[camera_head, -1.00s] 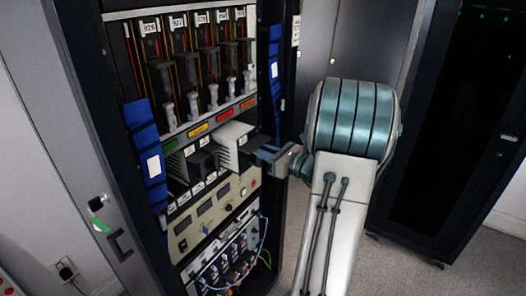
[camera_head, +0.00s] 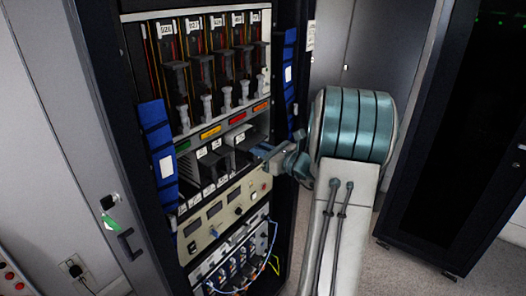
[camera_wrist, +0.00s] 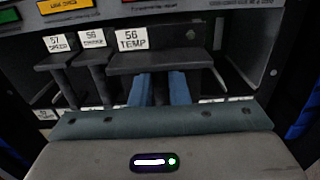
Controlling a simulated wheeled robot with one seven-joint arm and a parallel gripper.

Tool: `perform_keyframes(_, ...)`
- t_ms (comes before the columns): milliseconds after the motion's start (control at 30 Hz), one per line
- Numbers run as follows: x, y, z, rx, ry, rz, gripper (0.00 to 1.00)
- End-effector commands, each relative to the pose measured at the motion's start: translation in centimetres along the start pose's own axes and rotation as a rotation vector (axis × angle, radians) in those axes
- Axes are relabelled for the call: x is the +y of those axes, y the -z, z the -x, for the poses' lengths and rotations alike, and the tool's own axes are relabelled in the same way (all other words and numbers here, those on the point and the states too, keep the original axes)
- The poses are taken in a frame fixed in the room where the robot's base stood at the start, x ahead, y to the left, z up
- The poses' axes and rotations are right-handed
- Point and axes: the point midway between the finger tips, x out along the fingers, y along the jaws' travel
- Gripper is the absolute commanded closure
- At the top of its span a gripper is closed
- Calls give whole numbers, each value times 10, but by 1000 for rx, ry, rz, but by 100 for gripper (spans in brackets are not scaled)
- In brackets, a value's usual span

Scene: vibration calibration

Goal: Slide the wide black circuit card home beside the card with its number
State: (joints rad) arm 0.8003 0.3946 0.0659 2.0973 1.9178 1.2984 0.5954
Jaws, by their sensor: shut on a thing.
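The wide black circuit card (camera_wrist: 160,60), with a white label that seems to read "56 TEMP", is in the card bay at the right of two narrower black cards. It also shows in the head view (camera_head: 243,140). My gripper (camera_wrist: 162,90) is shut on the stem under its front, with a blue finger on each side. The neighbouring card (camera_wrist: 95,57) has a label that also seems to start with 56. The leftmost card (camera_wrist: 60,60) seems to read 57.
The grey bay wall (camera_wrist: 257,50) stands right of the wide card, with a dark gap between. Coloured tags (camera_head: 210,132) line the ledge above, below upper cards (camera_head: 215,75). A panel with displays (camera_head: 225,215) and a cabled unit (camera_head: 235,262) lie below.

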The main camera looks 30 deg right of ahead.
Motion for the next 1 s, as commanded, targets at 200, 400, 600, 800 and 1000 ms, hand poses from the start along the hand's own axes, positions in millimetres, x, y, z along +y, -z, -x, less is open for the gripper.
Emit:
perform_keyframes(200,0,-1,-5,-2,1,1,100)
perform_keyframes(400,0,-1,-5,-2,1,1,100)
perform_keyframes(600,0,-1,-7,-2,1,1,100)
perform_keyframes(800,0,0,-13,-3,0,1,100)
perform_keyframes(1000,0,0,-19,-3,-1,1,100)
